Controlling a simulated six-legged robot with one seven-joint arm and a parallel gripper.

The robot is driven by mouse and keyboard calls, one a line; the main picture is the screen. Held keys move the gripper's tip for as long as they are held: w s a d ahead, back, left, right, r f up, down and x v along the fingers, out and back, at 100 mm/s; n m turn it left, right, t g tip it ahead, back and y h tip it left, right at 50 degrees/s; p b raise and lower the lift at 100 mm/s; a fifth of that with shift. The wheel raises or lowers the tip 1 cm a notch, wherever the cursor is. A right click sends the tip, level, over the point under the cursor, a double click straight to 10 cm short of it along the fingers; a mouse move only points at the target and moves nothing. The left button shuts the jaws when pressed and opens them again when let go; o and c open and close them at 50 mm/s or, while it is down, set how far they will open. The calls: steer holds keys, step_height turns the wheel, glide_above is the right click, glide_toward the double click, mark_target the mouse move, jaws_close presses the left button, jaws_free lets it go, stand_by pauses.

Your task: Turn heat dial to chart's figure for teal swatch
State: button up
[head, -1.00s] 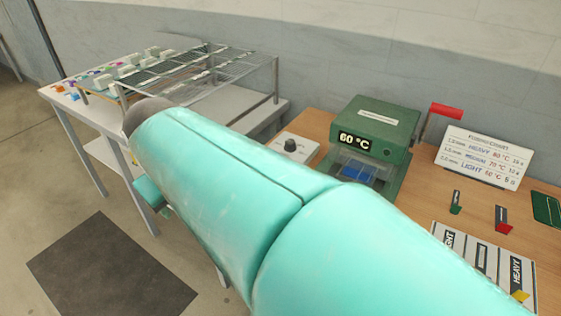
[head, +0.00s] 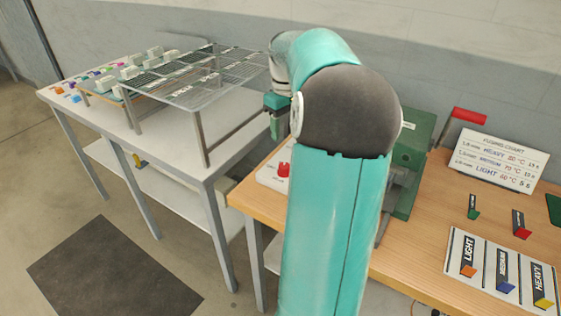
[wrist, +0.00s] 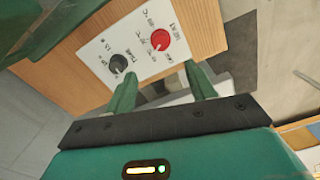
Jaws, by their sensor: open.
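The red heat dial (wrist: 161,39) is on a white panel (wrist: 108,50) in the wrist view, beside a dark time dial (wrist: 118,64). The red dial (head: 284,169) also shows in the head view. My gripper (wrist: 163,86) is open and empty, its fingers apart from the red dial. In the head view my gripper (head: 276,116) is above the panel. The fusing chart (head: 498,158) lists heavy, medium and light rows, seemingly 80, 70 and 60 °C. A dark tag with a green or teal end (head: 473,207) lies on the bench. The press display is hidden by my arm.
The green press (head: 412,165) stands behind my arm, with a red handle (head: 470,116) beside it. A red-ended tag (head: 520,224) and a labelled board (head: 464,246) lie on the wooden bench. A wire rack (head: 200,90) stands on the left table.

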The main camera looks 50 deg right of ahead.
mark_target(284, 165)
step_height(284, 165, down, 13)
steer(key=shift+f, duration=0.1)
stand_by(0.3)
steer(key=c, duration=1)
